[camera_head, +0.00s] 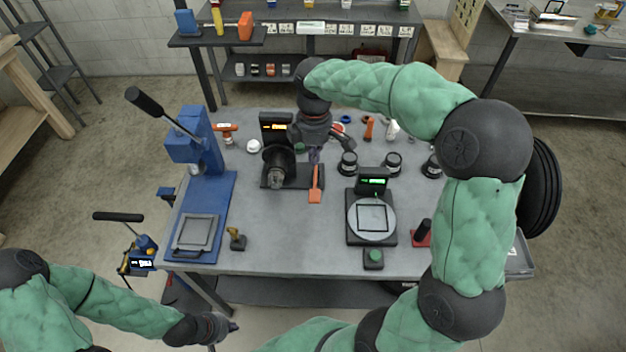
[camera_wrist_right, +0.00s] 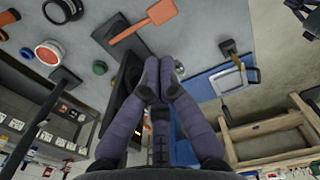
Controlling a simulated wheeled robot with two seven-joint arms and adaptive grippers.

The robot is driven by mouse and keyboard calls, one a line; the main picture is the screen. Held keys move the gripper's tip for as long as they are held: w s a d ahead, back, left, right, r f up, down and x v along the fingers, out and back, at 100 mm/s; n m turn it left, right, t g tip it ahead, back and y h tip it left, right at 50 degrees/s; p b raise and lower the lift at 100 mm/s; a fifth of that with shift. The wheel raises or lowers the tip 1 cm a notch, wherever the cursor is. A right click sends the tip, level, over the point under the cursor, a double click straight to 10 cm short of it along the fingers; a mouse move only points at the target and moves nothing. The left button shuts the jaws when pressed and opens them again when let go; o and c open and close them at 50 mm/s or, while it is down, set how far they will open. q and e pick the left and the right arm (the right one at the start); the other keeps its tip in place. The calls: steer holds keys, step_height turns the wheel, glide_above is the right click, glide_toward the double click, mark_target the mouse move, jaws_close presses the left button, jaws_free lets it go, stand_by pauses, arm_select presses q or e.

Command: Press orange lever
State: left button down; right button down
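The orange lever (camera_head: 315,187) has a narrow shaft and a wide flat end. It sits at the right side of a black machine (camera_head: 300,181) with a lit orange display. It also shows at the top of the right wrist view (camera_wrist_right: 161,12). My right gripper (camera_head: 314,156) points down close to the lever's far end. In the right wrist view its purple fingers converge at their tips (camera_wrist_right: 159,72), with nothing seen between them, apart from the lever in the picture. My left gripper (camera_head: 234,327) is low in front of the table; its finger opening is too small to tell.
A blue press (camera_head: 196,150) with a black handle stands at the table's left. A scale (camera_head: 372,219), a green button (camera_head: 373,256) and several small jars are to the right. My right arm arches over the right side. The front middle of the table is clear.

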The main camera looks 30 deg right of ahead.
mark_target(314, 196)
step_height(314, 196, down, 14)
steer(key=b, duration=0.2)
steer(key=shift+b, duration=0.35)
steer(key=f+b, duration=0.1)
steer(key=f+t+b, duration=0.1)
steer(key=b, duration=0.1)
steer(key=s+f+h+b, duration=0.1)
steer(key=b, duration=0.1)
steer(key=shift+a+f+t, duration=0.1)
steer(key=shift+a+t, duration=0.2)
steer(key=shift+t, duration=0.1)
steer(key=f+b, duration=0.2)
steer(key=f, duration=0.1)
steer(key=shift+s+a, duration=0.15)
steer(key=shift+s, duration=0.15)
steer(key=shift+f, duration=0.1)
